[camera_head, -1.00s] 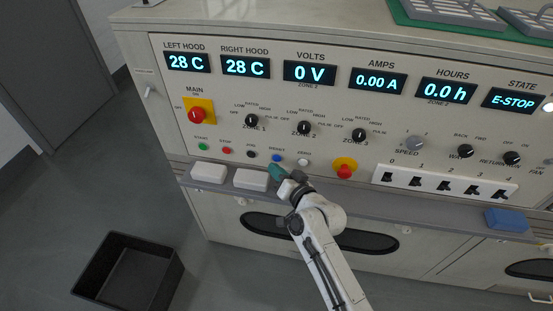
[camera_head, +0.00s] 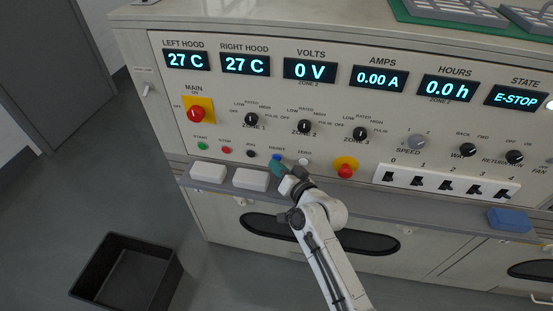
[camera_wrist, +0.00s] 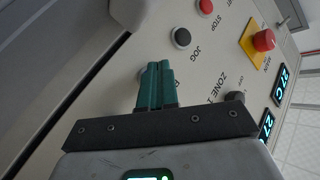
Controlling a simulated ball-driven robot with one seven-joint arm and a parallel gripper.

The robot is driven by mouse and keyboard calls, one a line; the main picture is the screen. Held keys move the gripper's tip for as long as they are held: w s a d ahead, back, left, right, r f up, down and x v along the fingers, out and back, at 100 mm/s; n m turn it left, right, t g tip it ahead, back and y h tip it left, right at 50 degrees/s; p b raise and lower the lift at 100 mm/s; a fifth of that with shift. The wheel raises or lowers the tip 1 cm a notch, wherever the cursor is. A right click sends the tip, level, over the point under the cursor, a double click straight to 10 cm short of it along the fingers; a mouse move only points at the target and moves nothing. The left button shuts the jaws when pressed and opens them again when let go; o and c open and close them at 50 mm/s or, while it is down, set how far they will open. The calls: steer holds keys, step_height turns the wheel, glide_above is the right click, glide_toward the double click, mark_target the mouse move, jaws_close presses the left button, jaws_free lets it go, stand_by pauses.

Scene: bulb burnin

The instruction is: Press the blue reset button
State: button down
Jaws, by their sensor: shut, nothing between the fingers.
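The blue reset button (camera_head: 276,157) sits on the panel in the row of small buttons, under its RESET label, between the black and white buttons. My gripper (camera_head: 278,166) has green fingers and is right below and in front of it, overlapping its lower part. In the wrist view my gripper (camera_wrist: 155,68) is shut with its two fingers together and nothing between them. The blue button is hidden behind the fingers there. I cannot tell whether the fingertips touch the button. The state display (camera_head: 515,97) reads E-STOP.
A black button (camera_head: 250,153) is left of the reset button and a white button (camera_head: 304,162) is right. A red emergency knob (camera_head: 345,171) stands further right. White blocks (camera_head: 250,180) lie on the ledge below. A black bin (camera_head: 128,275) stands on the floor.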

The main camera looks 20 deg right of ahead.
steer(key=shift+w+d, duration=0.15)
steer(key=shift+w, duration=0.05)
stand_by(0.3)
steer(key=shift+s, duration=0.1)
steer(key=shift+s+a+p, duration=0.45)
steer(key=shift+s+a, duration=0.05)
steer(key=shift+s, duration=0.05)
steer(key=s+a+p, duration=0.1)
steer(key=p, duration=0.1)
steer(key=s+a+p, duration=0.1)
steer(key=s, duration=0.1)
steer(key=shift+a+r+p, duration=0.15)
steer(key=shift+r+p, duration=0.05)
steer(key=shift+p, duration=0.15)
steer(key=shift+s+a+f+p, duration=0.2)
steer(key=shift+s+a+p, duration=0.15)
steer(key=shift+s, duration=0.2)
stand_by(0.4)
